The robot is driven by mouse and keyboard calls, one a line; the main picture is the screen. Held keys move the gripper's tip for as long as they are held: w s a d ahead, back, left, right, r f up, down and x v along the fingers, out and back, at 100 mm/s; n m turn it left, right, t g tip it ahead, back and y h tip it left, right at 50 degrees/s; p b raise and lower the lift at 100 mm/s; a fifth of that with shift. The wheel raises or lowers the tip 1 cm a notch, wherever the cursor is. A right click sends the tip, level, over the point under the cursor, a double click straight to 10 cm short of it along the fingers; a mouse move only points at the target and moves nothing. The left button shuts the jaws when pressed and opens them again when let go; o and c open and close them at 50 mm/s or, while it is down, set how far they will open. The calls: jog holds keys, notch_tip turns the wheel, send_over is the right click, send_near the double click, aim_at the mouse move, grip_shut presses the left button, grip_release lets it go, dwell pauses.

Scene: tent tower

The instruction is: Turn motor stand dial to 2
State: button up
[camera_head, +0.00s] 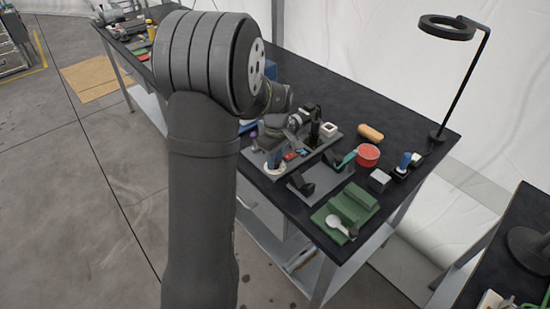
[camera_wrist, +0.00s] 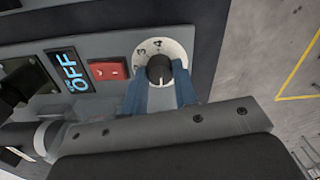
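The motor stand dial (camera_wrist: 159,69) is a round black knob on a white ring with dark numbers; a 3 and a 4 show at its upper left. A pale mark shows on the knob, but its exact setting is unclear. My gripper (camera_wrist: 160,72) has its two blue fingers on either side of the knob, close to it; whether they press on it is unclear. In the head view my gripper (camera_head: 273,160) is small, over the dial's white ring (camera_head: 276,170) at the board's front edge.
A red switch (camera_wrist: 109,71) and a display reading OFF (camera_wrist: 70,70) sit left of the dial. In the head view, a green block (camera_head: 352,205), a red bowl (camera_head: 367,156) and a lamp (camera_head: 447,27) stand farther right on the black table (camera_head: 400,118).

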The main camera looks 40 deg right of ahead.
jog(key=shift+m, duration=0.4)
jog(key=shift+c, duration=0.2)
jog(key=m, duration=0.3)
jog(key=shift+m, duration=0.4)
jog(key=m, duration=0.4)
jog(key=shift+m, duration=0.3)
jog(key=m, duration=0.4)
jog(key=shift+m, duration=2.2)
jog(key=o, duration=1)
